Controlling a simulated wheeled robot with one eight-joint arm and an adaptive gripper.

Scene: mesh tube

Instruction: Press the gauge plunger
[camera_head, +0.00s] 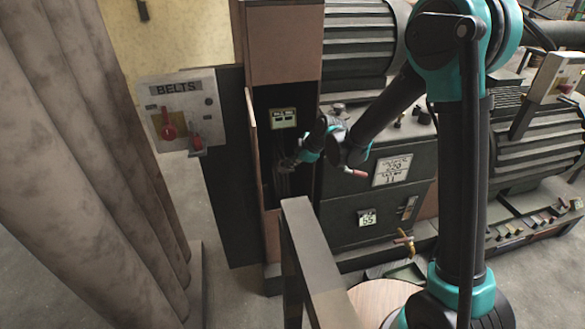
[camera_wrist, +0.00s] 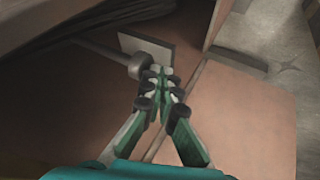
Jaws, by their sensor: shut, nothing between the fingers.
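In the wrist view, a grey rod with a thick round end (camera_wrist: 140,66) comes in from the upper left; it may be the gauge plunger, but I cannot be sure. My gripper (camera_wrist: 160,76) is shut and empty, its fingertips right beside that round end. I cannot tell whether they touch. A flat grey plate (camera_wrist: 148,47) is just behind the rod's end. The plunger cannot be made out there.
A panel marked BELTS (camera_head: 180,105) with red levers is left of the cabinet. A grey beam (camera_head: 312,250) stands in front of the recess. Dark machine boxes (camera_head: 345,228) and ribbed motors fill the right. Large brown tubes (camera_head: 90,150) stand at far left.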

